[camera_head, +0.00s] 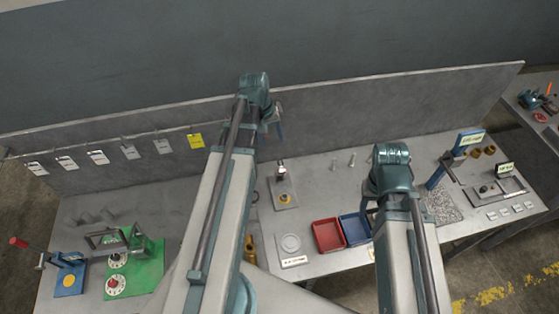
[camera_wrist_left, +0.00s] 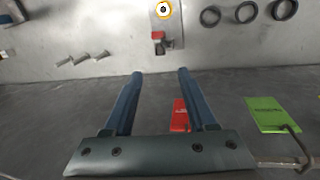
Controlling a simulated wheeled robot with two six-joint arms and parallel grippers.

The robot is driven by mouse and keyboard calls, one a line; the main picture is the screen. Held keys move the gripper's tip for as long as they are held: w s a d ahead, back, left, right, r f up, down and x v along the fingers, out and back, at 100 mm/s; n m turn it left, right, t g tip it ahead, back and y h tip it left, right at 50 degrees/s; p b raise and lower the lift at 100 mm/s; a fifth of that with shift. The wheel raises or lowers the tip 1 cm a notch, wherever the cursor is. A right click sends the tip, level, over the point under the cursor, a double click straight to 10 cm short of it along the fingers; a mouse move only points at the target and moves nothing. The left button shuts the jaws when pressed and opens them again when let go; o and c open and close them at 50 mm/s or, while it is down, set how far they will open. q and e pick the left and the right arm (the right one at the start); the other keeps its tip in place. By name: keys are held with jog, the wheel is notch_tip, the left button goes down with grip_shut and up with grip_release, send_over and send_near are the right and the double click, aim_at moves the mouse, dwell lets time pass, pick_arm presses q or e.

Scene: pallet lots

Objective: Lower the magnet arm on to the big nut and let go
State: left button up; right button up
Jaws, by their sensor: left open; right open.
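A small grey plate (camera_head: 284,193) on the bench carries a yellow ring-shaped piece (camera_head: 285,199), which looks like the big nut. A short upright with a pale top (camera_head: 281,170) stands at its back edge and looks like the magnet arm, raised. In the left wrist view the yellow ring (camera_wrist_left: 163,9) is at the top edge, with a red-tipped part (camera_wrist_left: 158,40) below it. My left gripper (camera_wrist_left: 159,73) is open and empty, apart from these; in the head view it (camera_head: 272,130) is before the back panel. My right gripper (camera_head: 369,215) is mostly hidden by its arm.
A red tray (camera_head: 328,236) and blue tray (camera_head: 355,229) stand right of the plate. A blue post (camera_head: 437,177) stands further right. A green board (camera_head: 135,270) lies at left. Bolts (camera_wrist_left: 82,58) and dark rings (camera_wrist_left: 246,12) lie on the bench.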

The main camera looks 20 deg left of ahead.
aim_at(280, 163)
pick_arm(q)
jog(key=f+b, duration=0.4)
jog(key=w+d+f+b, duration=0.1)
jog(key=f+b, duration=0.3)
jog(key=d+f+b, duration=0.1)
jog(key=f+b, duration=0.3)
jog(key=f, duration=0.1)
jog(key=shift+w, duration=0.15)
jog(key=shift+r, duration=0.1)
grip_shut()
dwell(1.0)
